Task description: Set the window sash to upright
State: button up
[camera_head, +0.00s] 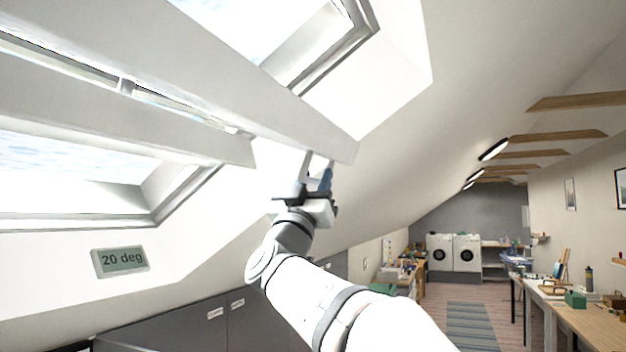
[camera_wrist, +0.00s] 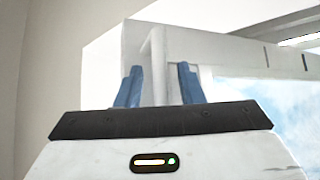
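The white window sash (camera_head: 215,80) is tilted out of its roof opening, its lower rail slanting across the upper left of the head view. A small display (camera_head: 121,261) below the window reads "20 deg". My gripper (camera_head: 318,176) is raised at the lower right end of the sash, close to a small white bracket-like part under it. In the wrist view, the blue fingers of my gripper (camera_wrist: 158,85) stand apart, with a white upright part (camera_wrist: 157,60) of the sash showing between or behind them. I cannot tell whether they touch it.
The sloped ceiling (camera_head: 400,150) rises close to the right of my gripper. Grey cabinets (camera_head: 260,315) stand below the window. A workbench (camera_head: 590,325) with tools is at the right, and white washing machines (camera_head: 453,252) stand at the back. The floor between is clear, with a striped rug (camera_head: 472,325).

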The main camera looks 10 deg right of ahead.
jog(key=shift+c, duration=0.3)
grip_shut()
